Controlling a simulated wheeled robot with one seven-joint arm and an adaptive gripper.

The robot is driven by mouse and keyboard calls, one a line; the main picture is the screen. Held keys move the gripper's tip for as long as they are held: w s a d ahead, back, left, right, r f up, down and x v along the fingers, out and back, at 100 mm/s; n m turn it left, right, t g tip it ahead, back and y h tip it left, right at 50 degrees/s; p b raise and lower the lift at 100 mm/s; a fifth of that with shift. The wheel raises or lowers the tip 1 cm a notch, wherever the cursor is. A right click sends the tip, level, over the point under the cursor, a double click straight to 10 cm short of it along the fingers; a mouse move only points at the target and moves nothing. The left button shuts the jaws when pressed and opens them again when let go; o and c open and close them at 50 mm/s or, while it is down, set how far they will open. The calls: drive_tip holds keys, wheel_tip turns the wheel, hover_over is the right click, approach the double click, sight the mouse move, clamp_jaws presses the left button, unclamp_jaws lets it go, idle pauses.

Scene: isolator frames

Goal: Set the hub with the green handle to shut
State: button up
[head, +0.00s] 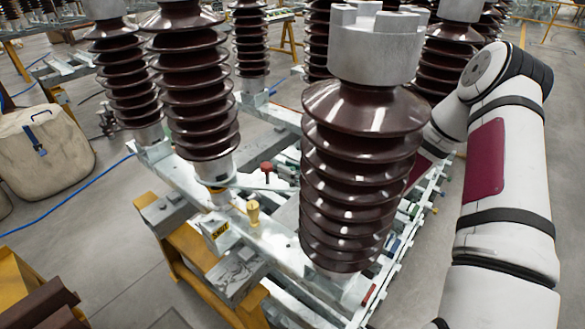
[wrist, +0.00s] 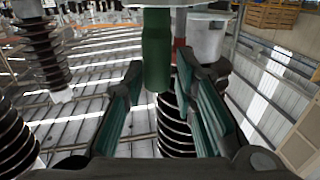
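The green handle (wrist: 157,50) shows in the wrist view as an upright-looking green cylinder at the top centre, joined to a pale metal part above it. My gripper (wrist: 160,78) is open, with one teal-padded finger on each side of the handle's lower end. A gap shows at the left finger; the right finger is closer, and I cannot tell whether it touches. In the head view my gripper and the green-handled hub cannot be made out; the large front insulator (head: 361,170) blocks much of that area. The hub's setting cannot be read.
In the head view, a red handle (head: 267,168) and a yellow handle (head: 253,210) stand on the metal frame (head: 268,238). Tall brown ribbed insulators (head: 190,85) crowd the frame. A beige sack (head: 45,155) sits on open floor at left, near a blue cable (head: 70,211).

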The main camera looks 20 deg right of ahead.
drive_tip(key=shift+d, duration=0.1)
drive_tip(key=shift+s+d, duration=0.15)
drive_tip(key=shift+d, duration=0.05)
drive_tip(key=v, duration=1.1)
drive_tip(key=shift+s, duration=0.2)
drive_tip(key=shift+d, duration=0.1)
